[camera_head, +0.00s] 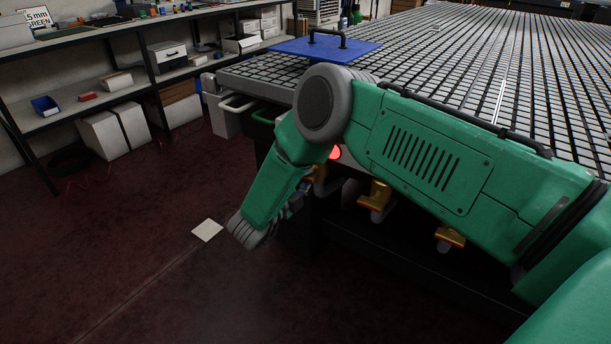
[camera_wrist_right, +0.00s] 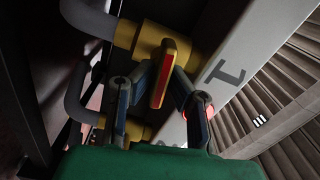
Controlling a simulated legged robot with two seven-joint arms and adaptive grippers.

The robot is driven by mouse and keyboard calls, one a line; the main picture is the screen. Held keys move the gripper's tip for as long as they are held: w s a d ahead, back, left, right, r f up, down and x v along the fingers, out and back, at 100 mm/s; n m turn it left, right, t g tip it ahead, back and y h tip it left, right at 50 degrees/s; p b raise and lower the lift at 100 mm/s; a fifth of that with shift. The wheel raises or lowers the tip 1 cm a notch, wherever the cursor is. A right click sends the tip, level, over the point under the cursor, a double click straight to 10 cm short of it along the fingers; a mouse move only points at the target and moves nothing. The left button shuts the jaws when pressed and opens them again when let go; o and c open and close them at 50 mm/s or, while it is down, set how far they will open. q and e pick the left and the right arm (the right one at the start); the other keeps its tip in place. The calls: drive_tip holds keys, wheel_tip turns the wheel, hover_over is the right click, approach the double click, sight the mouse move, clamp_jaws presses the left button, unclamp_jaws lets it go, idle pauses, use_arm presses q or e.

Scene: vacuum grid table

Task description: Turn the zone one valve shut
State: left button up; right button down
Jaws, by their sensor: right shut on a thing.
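The zone one valve shows in the right wrist view as a yellow body (camera_wrist_right: 148,38) with a red-and-yellow lever handle (camera_wrist_right: 162,75), beside a pale panel marked "1" (camera_wrist_right: 228,70). The handle points mostly down the picture, slightly tilted, and crosses the line of the yellow body. My right gripper (camera_wrist_right: 160,78) is shut on this handle, a finger on each side. In the head view my green right arm reaches down beside the table, and its gripper (camera_head: 303,188) is partly hidden at the leftmost yellow valve (camera_head: 319,183). My left gripper is not in view.
Two more yellow valves (camera_head: 376,198) hang further right under the grid table (camera_head: 470,60). A blue plate with a black handle (camera_head: 300,47) lies on the table corner. Shelves (camera_head: 75,112) stand at left. The dark red floor has a pale square (camera_head: 207,230) and free room.

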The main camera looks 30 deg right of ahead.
drive_tip(key=shift+d+m, duration=0.1)
drive_tip(key=shift+m, duration=0.9)
drive_tip(key=c, duration=1.6)
unclamp_jaws()
drive_tip(key=shift+f, duration=0.1)
drive_tip(key=shift+w+d+f, duration=0.1)
drive_tip(key=shift+a, duration=0.35)
drive_tip(key=v, duration=1.1)
drive_tip(key=shift+a, duration=0.2)
